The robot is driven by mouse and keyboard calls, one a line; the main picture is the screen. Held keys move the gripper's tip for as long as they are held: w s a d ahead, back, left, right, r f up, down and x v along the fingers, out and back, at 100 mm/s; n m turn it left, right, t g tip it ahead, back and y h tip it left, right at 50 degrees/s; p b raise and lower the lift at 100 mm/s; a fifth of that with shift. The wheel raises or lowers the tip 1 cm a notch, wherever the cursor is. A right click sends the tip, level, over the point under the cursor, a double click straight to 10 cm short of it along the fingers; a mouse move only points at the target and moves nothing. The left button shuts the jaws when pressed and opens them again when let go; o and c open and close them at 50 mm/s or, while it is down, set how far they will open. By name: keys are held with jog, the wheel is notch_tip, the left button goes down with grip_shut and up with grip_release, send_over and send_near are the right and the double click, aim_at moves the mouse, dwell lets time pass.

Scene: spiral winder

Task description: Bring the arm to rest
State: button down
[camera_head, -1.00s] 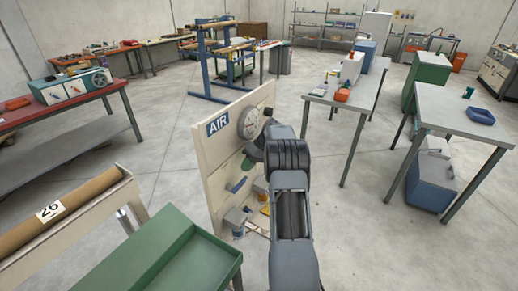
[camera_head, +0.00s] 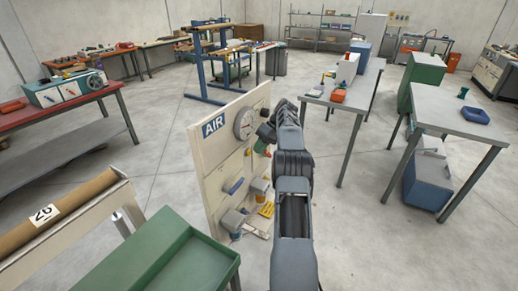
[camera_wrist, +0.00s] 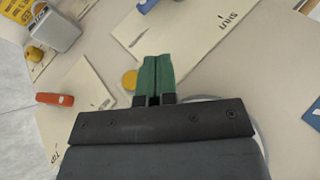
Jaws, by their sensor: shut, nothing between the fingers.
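My gripper (camera_wrist: 154,78) has green fingers that are closed together with nothing between them in the wrist view. In the head view, the gripper's green tip (camera_head: 262,147) shows beside the right part of the AIR board (camera_head: 209,160), below the round gauge (camera_head: 244,123). My arm reaches up and forward from the bottom of the head view. In the wrist view, the board's face fills most of the picture behind the fingers, with a yellow round part (camera_wrist: 130,79) just left of them. I cannot tell how far the fingertips are from the board.
An orange handle (camera_wrist: 55,99) and a grey box (camera_wrist: 57,36) are on the board. A green tray (camera_head: 160,262) stands at the front left, beside a brown roll (camera_head: 55,215). Grey tables (camera_head: 462,122) stand to the right. Open floor lies between my arm and them.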

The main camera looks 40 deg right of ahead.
dwell(0.4)
notch_tip(320, 180, down, 6)
jog(key=s+m+h, duration=0.2)
jog(key=m, duration=0.4)
jog(key=s+a+r+n+t+h, duration=0.1)
jog(key=s+a+r+h, duration=0.1)
jog(key=s+a, duration=0.5)
jog(key=s+a+r+n+t+h, duration=0.1)
jog(key=s+a+r, duration=0.4)
jog(key=a, duration=0.8)
jog(key=s+a+r+n+t+h, duration=0.1)
jog(key=s+a+r+n+h, duration=0.1)
jog(key=s+a, duration=0.7)
jog(key=shift+s+a+r+h, duration=0.4)
jog(key=shift+s+r+h, duration=0.1)
jog(key=shift+s+r, duration=0.35)
